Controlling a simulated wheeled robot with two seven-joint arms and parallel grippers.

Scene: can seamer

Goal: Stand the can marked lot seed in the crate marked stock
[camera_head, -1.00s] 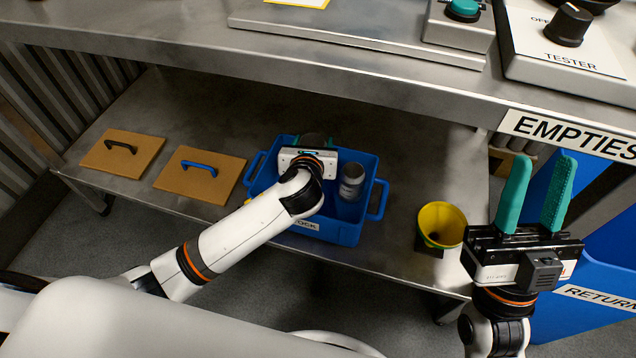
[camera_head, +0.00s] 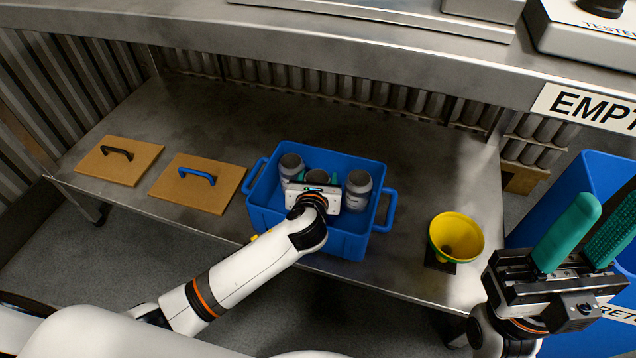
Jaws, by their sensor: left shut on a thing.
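The blue crate (camera_head: 375,222) stands on the lower steel shelf; my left arm covers the front where its label sits. My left gripper (camera_head: 318,180) reaches into it from the front, its teal fingers closed on a grey can (camera_head: 317,175) in the middle. Most of this can is hidden by the gripper, and I cannot read its marking. Another grey can (camera_head: 291,164) stands at the back left of the crate, and one more grey can (camera_head: 358,186) stands upright at the right. My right gripper (camera_head: 592,232) is at the far right, fingers apart and empty.
Two brown boards, one with a black handle (camera_head: 117,153) and one with a blue handle (camera_head: 197,175), lie left of the crate. A yellow funnel (camera_head: 455,237) stands at the right. A blue bin (camera_head: 570,190) is beyond it. The worktop edge (camera_head: 300,55) overhangs the shelf's back.

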